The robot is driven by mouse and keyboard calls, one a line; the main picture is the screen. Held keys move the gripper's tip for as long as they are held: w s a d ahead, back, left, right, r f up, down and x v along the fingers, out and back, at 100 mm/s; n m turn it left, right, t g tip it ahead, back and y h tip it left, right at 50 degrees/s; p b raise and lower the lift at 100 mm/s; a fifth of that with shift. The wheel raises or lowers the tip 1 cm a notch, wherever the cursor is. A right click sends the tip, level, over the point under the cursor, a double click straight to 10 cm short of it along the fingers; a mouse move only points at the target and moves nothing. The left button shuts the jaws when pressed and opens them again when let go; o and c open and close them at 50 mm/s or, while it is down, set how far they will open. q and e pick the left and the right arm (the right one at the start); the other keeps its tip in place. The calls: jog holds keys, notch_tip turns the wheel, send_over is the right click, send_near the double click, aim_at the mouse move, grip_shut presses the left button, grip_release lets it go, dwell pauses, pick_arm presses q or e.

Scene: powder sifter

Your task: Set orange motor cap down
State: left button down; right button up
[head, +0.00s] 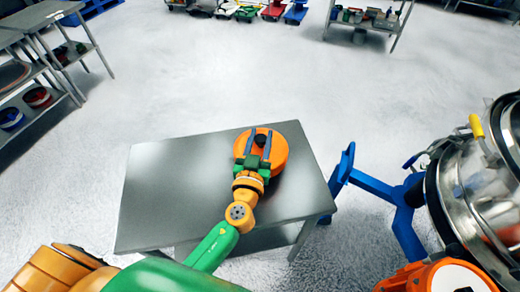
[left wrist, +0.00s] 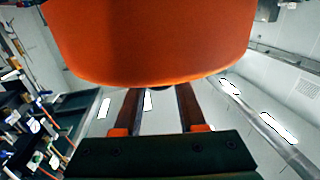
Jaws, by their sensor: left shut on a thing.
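The orange motor cap (head: 281,151) is a round orange piece with a black knob (head: 260,140) on it. In the head view it shows over the right far part of the grey metal table (head: 170,190). My left gripper (head: 258,148) is shut on the cap at the knob, with a finger on each side. In the left wrist view the cap (left wrist: 155,40) fills the top, and the two fingers (left wrist: 158,100) reach toward it. I cannot tell whether the cap touches the table. My right gripper is not in view.
A steel sifter drum (head: 480,190) with a blue stand (head: 400,200) is at the right. An orange part with a white disc (head: 455,278) shows below it. Shelved tables (head: 40,50) stand at the left. The table's left half and the floor around are clear.

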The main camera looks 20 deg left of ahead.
aim_at(261, 150)
pick_arm(q)
jog(key=f+b, duration=0.1)
jog(key=f, duration=0.1)
jog(key=f+b, duration=0.1)
jog(key=shift+w+f, duration=0.2)
jog(key=shift+f, duration=0.2)
jog(key=shift+r, duration=0.1)
jog(key=shift+f+b, duration=0.65)
jog(key=shift+b, duration=0.15)
jog(key=shift+c, duration=2.4)
grip_release()
